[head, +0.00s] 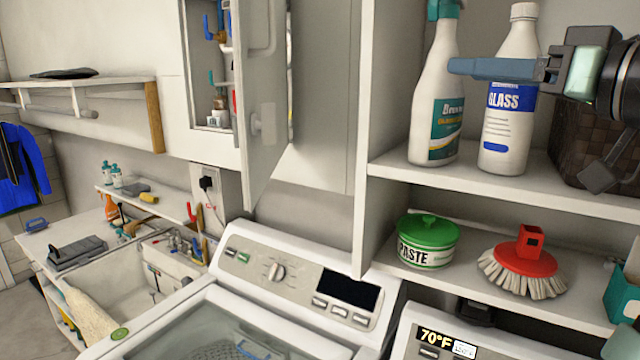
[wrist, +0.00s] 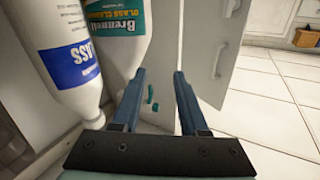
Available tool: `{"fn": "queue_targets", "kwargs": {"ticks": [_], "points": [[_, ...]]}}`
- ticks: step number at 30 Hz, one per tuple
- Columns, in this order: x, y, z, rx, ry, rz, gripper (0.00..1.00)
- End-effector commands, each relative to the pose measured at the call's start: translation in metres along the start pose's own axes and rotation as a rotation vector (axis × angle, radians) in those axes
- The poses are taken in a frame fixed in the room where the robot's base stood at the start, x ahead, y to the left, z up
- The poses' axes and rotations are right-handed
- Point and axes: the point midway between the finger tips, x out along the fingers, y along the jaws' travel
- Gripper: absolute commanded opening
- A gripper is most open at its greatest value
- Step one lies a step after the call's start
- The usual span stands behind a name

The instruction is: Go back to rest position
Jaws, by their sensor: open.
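My gripper (head: 452,67) is at the upper right in the head view, its blue-grey fingers pointing left across the white GLASS bottle (head: 508,130) and reaching the spray bottle (head: 438,110). In the wrist view my gripper (wrist: 160,75) shows two fingers spread apart with nothing held between them. The GLASS bottle (wrist: 72,55) and the spray bottle with a teal label (wrist: 118,30) appear upside down there, left of and beyond the fingers. Both bottles stand upright on the upper shelf (head: 400,178). Whether a finger touches either bottle is unclear.
A dark woven basket (head: 585,130) sits right of the bottles, behind my arm. Below are a green-lidded PASTE tub (head: 428,240) and a red brush (head: 525,262). An open cabinet door (head: 262,110) juts out left. A washer (head: 290,285) stands below.

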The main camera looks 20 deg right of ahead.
Motion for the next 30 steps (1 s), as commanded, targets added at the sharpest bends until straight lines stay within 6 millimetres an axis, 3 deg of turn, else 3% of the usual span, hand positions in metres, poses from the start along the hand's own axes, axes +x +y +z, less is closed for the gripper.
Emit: {"fn": "queue_targets", "kwargs": {"ticks": [1,3,6,8,12,16,21,30], "points": [[0.026,-0.016,0.019,-0.008,0.018,0.034,0.43],[0.053,-0.041,0.034,-0.029,0.068,0.092,0.43],[0.077,-0.091,0.049,-0.074,0.168,0.148,0.43],[0.082,-0.128,0.053,-0.103,0.244,0.164,0.43],[0.064,-0.222,0.057,-0.161,0.454,0.157,0.43],[0.024,-0.289,0.053,-0.182,0.631,0.122,0.43],[-0.015,-0.331,0.049,-0.186,0.762,0.09,0.43],[-0.025,-0.338,0.046,-0.187,0.793,0.085,0.43]]}}
